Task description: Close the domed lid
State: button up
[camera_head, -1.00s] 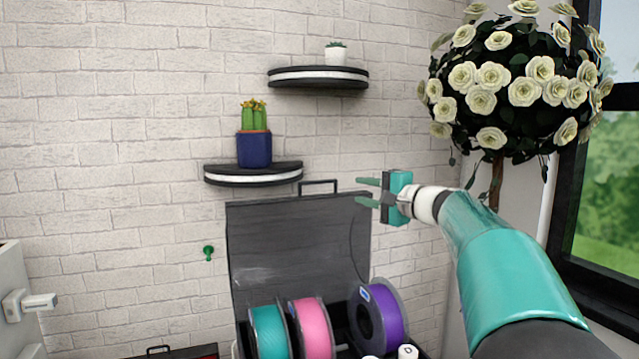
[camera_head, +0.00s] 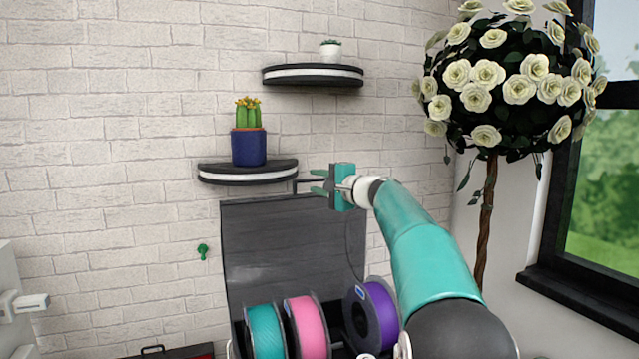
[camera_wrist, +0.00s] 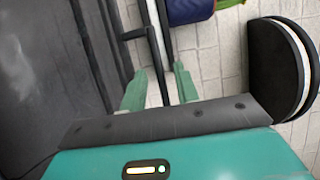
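The lid (camera_head: 290,240) is a dark grey panel standing open and upright at the back of a box of filament spools, against the brick wall. It has a thin black handle (camera_head: 303,185) on its top edge. My gripper (camera_head: 315,182) is at the lid's top edge, beside the handle, with its fingers apart. In the wrist view the lid (camera_wrist: 40,70) fills the left side, and the handle (camera_wrist: 134,34) lies just beyond the open fingers (camera_wrist: 160,85). I cannot tell whether a finger touches it.
Teal (camera_head: 264,330), pink (camera_head: 307,325) and purple (camera_head: 372,315) spools sit in the box. A shelf (camera_head: 248,175) with a potted cactus (camera_head: 248,146) is close left of my gripper. A higher shelf (camera_head: 312,78) is above. A white rose tree (camera_head: 485,200) stands right.

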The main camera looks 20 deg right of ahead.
grip_shut()
